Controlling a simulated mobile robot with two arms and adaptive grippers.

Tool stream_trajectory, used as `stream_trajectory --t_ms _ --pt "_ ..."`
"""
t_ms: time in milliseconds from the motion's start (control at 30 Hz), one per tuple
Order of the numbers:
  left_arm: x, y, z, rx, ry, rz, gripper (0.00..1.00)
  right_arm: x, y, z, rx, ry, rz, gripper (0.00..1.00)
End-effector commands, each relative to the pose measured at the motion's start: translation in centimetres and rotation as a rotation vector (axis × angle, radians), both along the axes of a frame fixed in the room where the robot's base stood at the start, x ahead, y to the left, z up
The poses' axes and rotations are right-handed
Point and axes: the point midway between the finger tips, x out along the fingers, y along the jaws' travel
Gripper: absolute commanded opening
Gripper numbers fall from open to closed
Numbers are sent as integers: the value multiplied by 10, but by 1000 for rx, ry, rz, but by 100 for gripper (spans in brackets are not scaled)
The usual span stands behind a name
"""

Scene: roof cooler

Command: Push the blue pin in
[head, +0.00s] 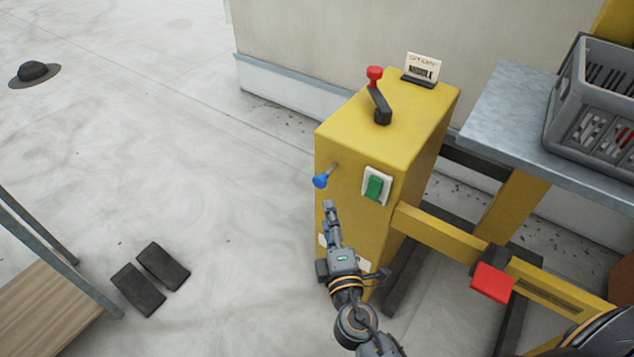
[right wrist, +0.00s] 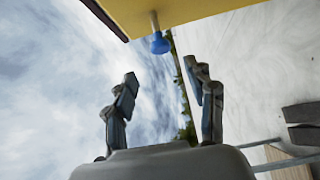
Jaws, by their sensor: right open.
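The blue pin (head: 320,181) sticks out on a thin metal shaft from the left side of the yellow cabinet (head: 375,130). My right gripper (head: 331,209) is just below the pin in the head view, in front of the cabinet. In the right wrist view the gripper (right wrist: 164,82) is open and empty. The pin's round blue head (right wrist: 159,44) shows beyond the fingertips, roughly between them, with a visible gap. Its pale shaft runs up to the yellow cabinet edge (right wrist: 200,12). My left gripper is in neither view.
The cabinet carries a green switch (head: 375,186), a lever with a red knob (head: 376,80) and a small sign (head: 422,67). A metal table (head: 510,115) with a grey crate (head: 566,130) stands right. A red pad (head: 492,282) is lower right. Floor left of the cabinet is open.

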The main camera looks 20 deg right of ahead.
Motion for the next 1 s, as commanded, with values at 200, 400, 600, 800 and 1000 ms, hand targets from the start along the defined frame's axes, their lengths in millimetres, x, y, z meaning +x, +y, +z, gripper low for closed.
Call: stream_trajectory --t_ms 200,400,600,800,1000 --pt "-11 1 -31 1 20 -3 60 49 -5 3 1 -2 0 55" --pt "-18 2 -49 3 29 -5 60 87 -10 2 3 -1 0 55" --pt "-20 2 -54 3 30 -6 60 108 -13 0 2 1 1 55" --pt "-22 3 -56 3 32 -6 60 114 -13 0 2 2 2 55" --pt "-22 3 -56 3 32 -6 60 113 -14 0 2 2 1 51"
